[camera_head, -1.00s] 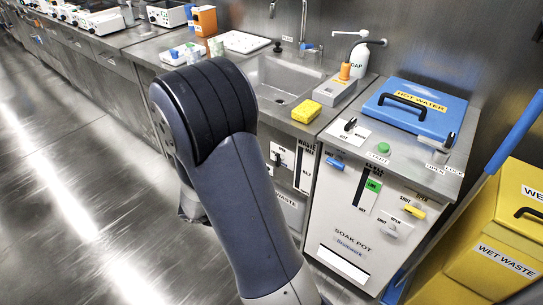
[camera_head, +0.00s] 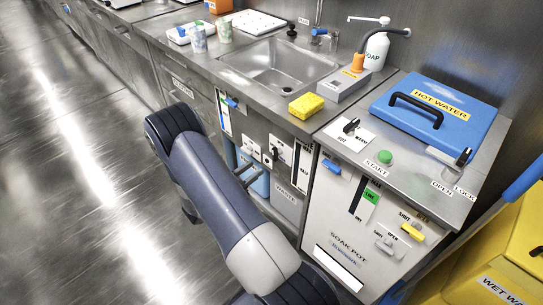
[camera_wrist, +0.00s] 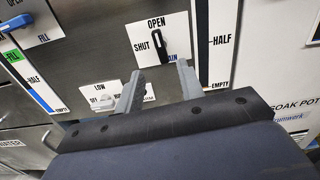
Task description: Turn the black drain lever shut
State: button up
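The black drain lever (camera_wrist: 159,44) is on a white plate (camera_wrist: 173,33) marked OPEN at the top and SHUT at the left. The lever stands roughly upright, its upper end towards OPEN. In the head view the lever (camera_head: 275,153) is on the cabinet front below the sink.
A white plate marked LOW and OFF with a pale knob (camera_wrist: 106,101) lies lower left. Level gauges flank the drain plate. The soak pot cabinet (camera_head: 350,235) stands to the right, with blue and yellow handles. A yellow bin (camera_head: 510,255) is at the far right. Floor at left is clear.

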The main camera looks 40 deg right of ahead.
aim_at(273, 156)
jog(key=d, duration=0.9)
jog(key=shift+w, duration=0.3)
grip_shut()
